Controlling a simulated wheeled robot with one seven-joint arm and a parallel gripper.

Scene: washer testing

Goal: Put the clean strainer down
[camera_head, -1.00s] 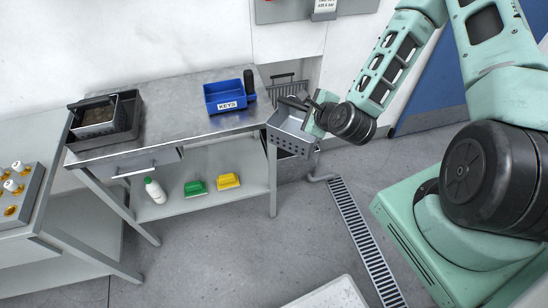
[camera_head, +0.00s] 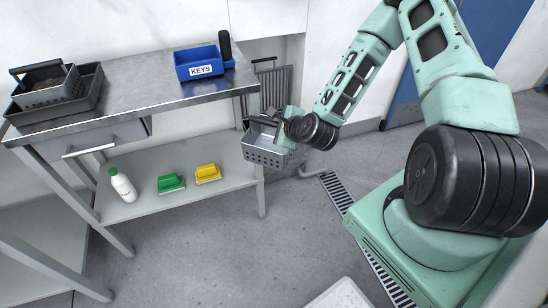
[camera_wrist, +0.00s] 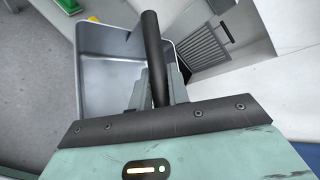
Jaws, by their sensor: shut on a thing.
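The clean strainer (camera_head: 263,152) is a grey perforated metal basket with an empty, bare interior. My gripper (camera_head: 287,124) is shut on its dark bar handle and holds it in the air, just right of the steel table's (camera_head: 135,85) right end. In the wrist view the strainer (camera_wrist: 105,65) hangs beyond the fingers, with the handle (camera_wrist: 154,50) between them. The strainer's underside and what lies directly beneath it are hidden. A second strainer (camera_head: 50,94) with brown matter inside sits in a dark tray (camera_head: 94,88) on the table's left.
A blue KEYS bin (camera_head: 198,71) stands on the table's back right, with bare steel to its left. The lower shelf holds a white bottle (camera_head: 123,186), a green brush (camera_head: 171,184) and a yellow brush (camera_head: 208,173). A slatted rack (camera_head: 275,87) stands in a wall recess behind the strainer.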

